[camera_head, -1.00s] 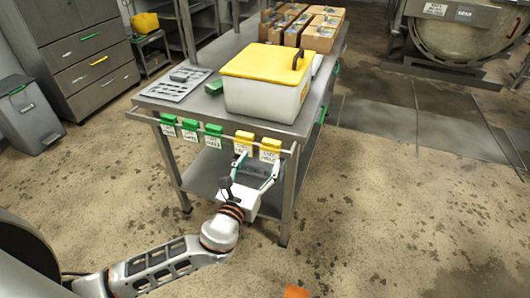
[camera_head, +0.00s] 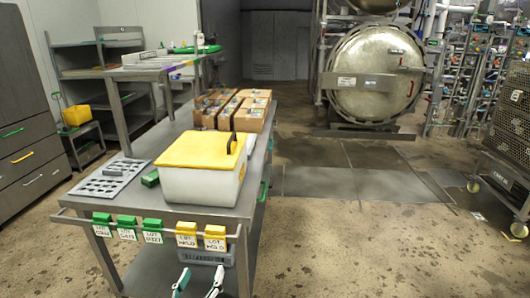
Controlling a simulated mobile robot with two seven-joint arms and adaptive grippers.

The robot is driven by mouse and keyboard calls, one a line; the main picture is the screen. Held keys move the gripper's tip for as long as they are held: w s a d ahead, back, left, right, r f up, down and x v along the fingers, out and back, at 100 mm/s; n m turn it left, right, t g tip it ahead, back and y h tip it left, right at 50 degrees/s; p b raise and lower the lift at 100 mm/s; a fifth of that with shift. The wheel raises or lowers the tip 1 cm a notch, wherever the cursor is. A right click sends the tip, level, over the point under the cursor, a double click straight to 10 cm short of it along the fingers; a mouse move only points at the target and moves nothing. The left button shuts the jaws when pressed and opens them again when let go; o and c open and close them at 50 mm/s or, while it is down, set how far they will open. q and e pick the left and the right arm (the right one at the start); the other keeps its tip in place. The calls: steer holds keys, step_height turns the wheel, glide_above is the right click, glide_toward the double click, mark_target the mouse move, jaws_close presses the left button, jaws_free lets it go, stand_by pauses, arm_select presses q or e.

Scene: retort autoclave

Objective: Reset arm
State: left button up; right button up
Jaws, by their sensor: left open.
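My left gripper (camera_head: 199,281) shows at the bottom edge. Its two pale fingers with green pads are spread apart with nothing between them. It is in front of the steel table (camera_head: 228,212), below and apart from two yellow-clipped lot tags, a left one (camera_head: 187,236) and a right one (camera_head: 215,238). Both hang on the table's front rail, beside three green-clipped tags (camera_head: 128,229). The rest of my left arm is cut off by the frame. My right gripper is not in view.
A white tub with a yellow lid (camera_head: 200,150) stands on the table, with a slotted grey plate (camera_head: 108,180) to its left and cardboard boxes (camera_head: 250,115) behind. A round steel autoclave door (camera_head: 378,75) is at the back. Floor at right is open before a mesh cart (camera_head: 505,150).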

arm_select(q)
steer(key=s+f+n+g+h, duration=0.1)
steer(key=s+f+n+g, duration=0.5)
steer(key=s+f+n, duration=1.3)
steer(key=n, duration=1)
steer(key=shift+s+a+f+h, duration=0.15)
steer(key=shift+s+f+h, duration=0.15)
steer(key=shift+f+h, duration=0.1)
